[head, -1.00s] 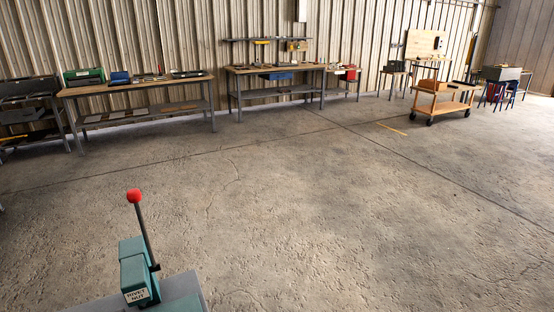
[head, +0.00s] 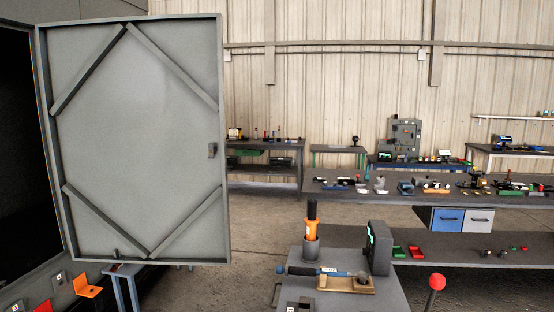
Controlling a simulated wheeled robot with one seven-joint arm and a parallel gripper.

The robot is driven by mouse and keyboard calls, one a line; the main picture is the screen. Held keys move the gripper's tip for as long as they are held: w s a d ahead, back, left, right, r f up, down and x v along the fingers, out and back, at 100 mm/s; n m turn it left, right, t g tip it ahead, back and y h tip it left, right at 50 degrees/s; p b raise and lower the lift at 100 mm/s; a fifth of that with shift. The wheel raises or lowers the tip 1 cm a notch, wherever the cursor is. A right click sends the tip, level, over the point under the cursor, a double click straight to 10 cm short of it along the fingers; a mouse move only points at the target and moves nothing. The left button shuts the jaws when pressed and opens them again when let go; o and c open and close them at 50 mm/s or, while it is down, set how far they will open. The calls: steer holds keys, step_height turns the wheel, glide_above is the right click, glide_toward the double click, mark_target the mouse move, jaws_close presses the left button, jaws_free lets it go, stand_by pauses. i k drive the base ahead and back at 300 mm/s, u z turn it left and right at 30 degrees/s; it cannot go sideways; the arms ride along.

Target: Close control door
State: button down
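The control door (head: 140,140) is a grey metal panel with diagonal braces near its corners. It stands open at the left of the head view, its inner face toward me, hinged along its left edge. My gripper is not in view.
A grey stand (head: 345,293) with an orange-handled tool (head: 311,228) and a dark device (head: 378,247) is at bottom centre. A red-knobbed lever (head: 436,282) rises at lower right. A long workbench (head: 450,200) lies behind. Some floor (head: 262,230) shows right of the door.

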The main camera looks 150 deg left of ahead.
mark_target(134, 106)
steer(key=u, duration=2.8)
steer(key=i, duration=3.9)
steer(key=u, duration=2.6)
steer(key=i, duration=3.85)
steer(key=u, duration=0.9)
